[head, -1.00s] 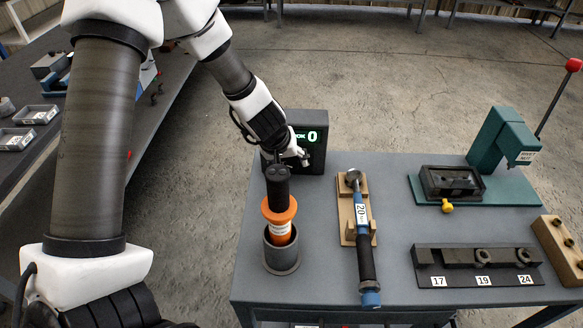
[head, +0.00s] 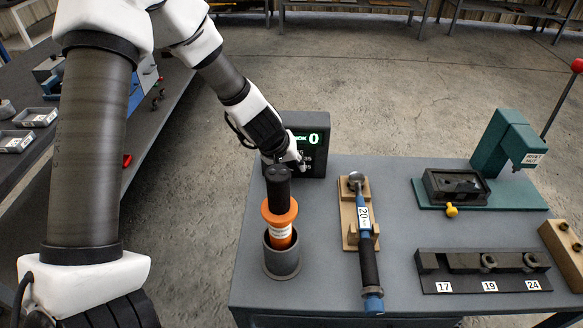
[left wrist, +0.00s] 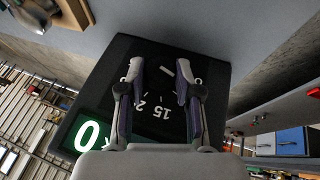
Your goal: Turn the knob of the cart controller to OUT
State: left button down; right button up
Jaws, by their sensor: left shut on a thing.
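The cart controller (head: 321,166) is a dark box at the back left of the grey table, with a lit green display reading 0. In the left wrist view its dark face (left wrist: 112,72) fills the middle, with printed numbers such as 15 around a dial. My left gripper (head: 300,164) is at the controller's front. In the left wrist view its fingers (left wrist: 158,78) stand on both sides of the dark knob (left wrist: 160,86), shut on it. A white pointer mark shows near the right fingertip. I cannot read an OUT label. My right gripper is out of view.
An orange-and-black tool (head: 280,215) stands in a grey cup (head: 282,260) just in front of the controller. A blue torque wrench (head: 366,240) lies on a wooden cradle. A socket rack (head: 455,282) and a green press (head: 505,145) are farther right.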

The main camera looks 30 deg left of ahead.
pick_arm(q)
jog(key=t+h+b, duration=0.1)
jog(key=b, duration=0.2)
jog(key=n+t+h+b, duration=0.1)
jog(key=h+b, duration=0.1)
jog(key=b, duration=0.2)
jog(key=f+t+h+b, duration=0.1)
jog(key=h+b, duration=0.1)
jog(key=b, duration=0.2)
jog(key=shift+s+a+f+t, duration=0.1)
jog(key=shift+s+a+t, duration=0.1)
jog(key=shift+a+t, duration=0.2)
jog(key=shift+n+h+b, duration=0.3)
jog(key=shift+h+b, duration=0.1)
jog(key=shift+b, duration=0.2)
jog(key=shift+r+t+h+b, duration=0.2)
jog(key=shift+t+h+b, duration=0.1)
jog(key=shift+t+b, duration=0.2)
jog(key=c, duration=0.8)
grip_release()
jog(key=shift+w, duration=0.15)
